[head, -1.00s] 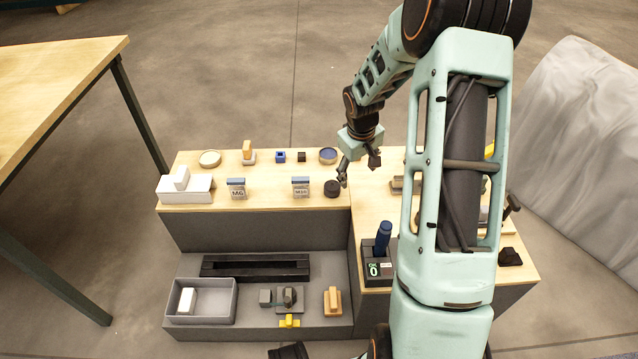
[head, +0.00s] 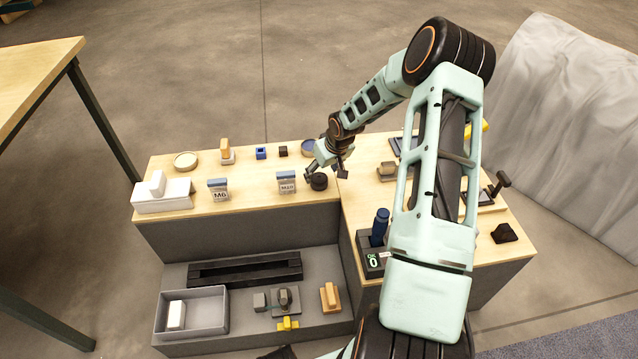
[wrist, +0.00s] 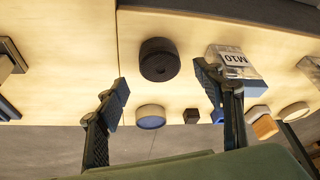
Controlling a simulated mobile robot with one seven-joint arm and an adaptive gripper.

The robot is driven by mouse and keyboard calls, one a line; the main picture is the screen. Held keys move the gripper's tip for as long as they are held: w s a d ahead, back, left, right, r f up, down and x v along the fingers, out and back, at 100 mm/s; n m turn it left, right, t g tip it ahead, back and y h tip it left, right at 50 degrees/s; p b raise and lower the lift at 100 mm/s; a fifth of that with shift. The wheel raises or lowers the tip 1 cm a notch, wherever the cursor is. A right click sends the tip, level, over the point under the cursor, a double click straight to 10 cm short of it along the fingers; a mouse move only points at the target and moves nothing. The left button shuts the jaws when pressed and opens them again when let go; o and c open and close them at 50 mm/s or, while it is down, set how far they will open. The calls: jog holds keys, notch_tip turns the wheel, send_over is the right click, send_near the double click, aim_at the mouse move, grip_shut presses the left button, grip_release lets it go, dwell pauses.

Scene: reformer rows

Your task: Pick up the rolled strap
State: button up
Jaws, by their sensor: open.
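The rolled strap looks like the small black roll (head: 319,181) on the front edge of the wooden shelf, near its right end in the head view. In the wrist view the black roll (wrist: 159,60) stands on the pale wood, with a small hollow in its face. My gripper (head: 325,173) is right at the roll in the head view. In the wrist view my gripper (wrist: 165,88) has its two fingers spread wide, with the roll beyond and between the tips. Nothing is between the fingers. I cannot tell whether a finger touches the roll.
An M10 labelled box (head: 287,183) stands close left of the roll; it also shows near a fingertip in the wrist view (wrist: 233,62). A round blue-topped tin (head: 308,147) and a small black cube (head: 283,151) stand behind. A grey bin (head: 222,312) sits on the lower step.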

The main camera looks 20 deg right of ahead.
aim_at(319, 177)
jog(key=b+x, duration=0.2)
jog(key=x, duration=0.3)
jog(key=shift+s+a, duration=0.1)
jog(key=shift+s, duration=0.05)
jog(key=shift+c, duration=0.5)
jog(key=c, duration=1.2)
jog(key=shift+r, duration=0.1)
